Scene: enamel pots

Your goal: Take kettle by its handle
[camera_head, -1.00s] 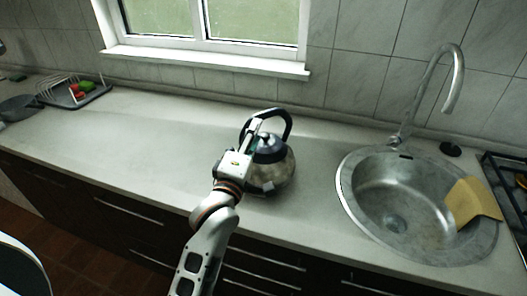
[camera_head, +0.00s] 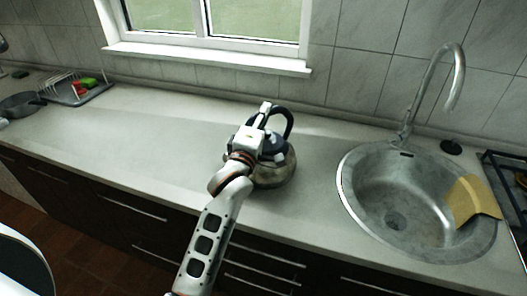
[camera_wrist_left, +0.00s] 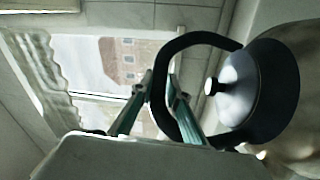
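The kettle (camera_head: 275,176) stands upright on the counter. It has a rounded metal body, a dark lid and a black arched handle (camera_head: 289,120). In the head view my left gripper (camera_head: 265,112) is over the kettle's left side, hiding part of the lid and handle. In the left wrist view my left gripper (camera_wrist_left: 160,80) has its two fingers apart, with the handle (camera_wrist_left: 157,95) between them. One finger reaches inside the handle loop. I cannot tell whether either finger touches the handle. The lid and knob (camera_wrist_left: 212,87) are to the right. My right gripper is not in view.
A round metal sink (camera_head: 350,205) with a tall tap (camera_head: 455,80) and a yellow cloth (camera_head: 472,200) is to the right. A dish rack (camera_head: 75,92) and a pan (camera_head: 20,104) are far left. The counter (camera_head: 150,140) left of the kettle is clear.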

